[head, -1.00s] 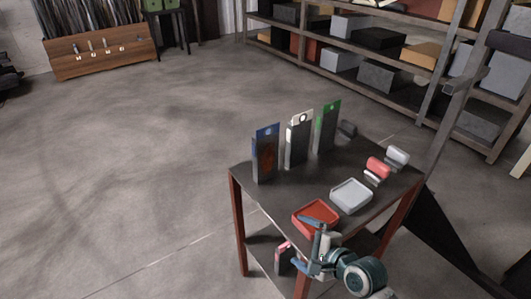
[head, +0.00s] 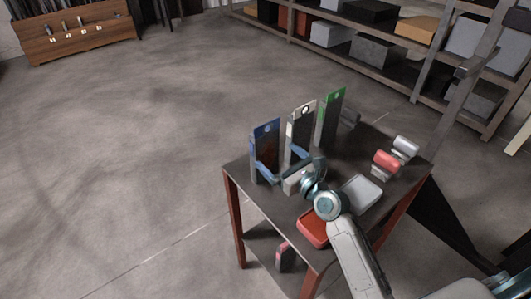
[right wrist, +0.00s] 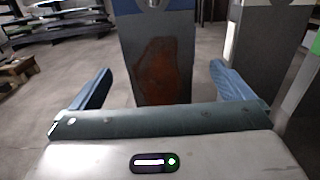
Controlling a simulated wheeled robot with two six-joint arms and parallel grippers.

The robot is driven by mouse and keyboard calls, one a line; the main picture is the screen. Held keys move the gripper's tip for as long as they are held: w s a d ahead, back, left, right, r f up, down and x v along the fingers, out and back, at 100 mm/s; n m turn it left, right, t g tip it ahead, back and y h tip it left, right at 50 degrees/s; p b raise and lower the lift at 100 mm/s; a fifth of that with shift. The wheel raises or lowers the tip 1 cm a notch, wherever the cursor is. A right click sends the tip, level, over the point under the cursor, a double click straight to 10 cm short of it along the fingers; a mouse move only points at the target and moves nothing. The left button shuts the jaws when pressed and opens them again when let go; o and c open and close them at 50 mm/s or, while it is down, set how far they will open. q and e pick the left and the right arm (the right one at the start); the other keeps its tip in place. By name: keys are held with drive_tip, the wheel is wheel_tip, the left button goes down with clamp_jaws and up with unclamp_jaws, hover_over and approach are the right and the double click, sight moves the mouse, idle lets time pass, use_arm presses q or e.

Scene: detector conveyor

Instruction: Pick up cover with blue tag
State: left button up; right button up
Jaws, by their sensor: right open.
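The cover with the blue tag (head: 265,153) stands upright at the left end of the table; it has a dark body with a rust-brown patch. It also shows in the right wrist view (right wrist: 160,55), straight ahead between the finger tips. My right gripper (head: 280,167) is open at the cover, with one blue finger on each side of it. In the right wrist view the right gripper (right wrist: 160,88) has its fingers wide apart, and I cannot tell whether they touch the cover. My left gripper is not in view.
A white-tagged cover (head: 300,130) and a green-tagged cover (head: 331,118) stand to the right on the table (head: 240,170). A red tray (head: 312,230), a white tray (head: 363,192), and red (head: 386,160) and white (head: 405,147) pieces lie nearby. Shelves (head: 420,90) stand behind.

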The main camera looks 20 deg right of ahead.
sight(268, 148)
drive_tip(key=shift+w+a, duration=0.2)
drive_tip(key=shift+w, duration=0.3)
drive_tip(key=x, duration=0.5)
drive_tip(key=shift+a, duration=0.1)
drive_tip(key=shift+w, duration=0.2)
drive_tip(key=shift+s, duration=0.1)
drive_tip(key=c, duration=1.3)
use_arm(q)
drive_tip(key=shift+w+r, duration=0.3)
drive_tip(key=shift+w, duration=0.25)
use_arm(e)
drive_tip(key=shift+c, duration=0.5)
use_arm(q)
drive_tip(key=shift+p, duration=0.3)
use_arm(e)
drive_tip(key=shift+r, duration=0.1)
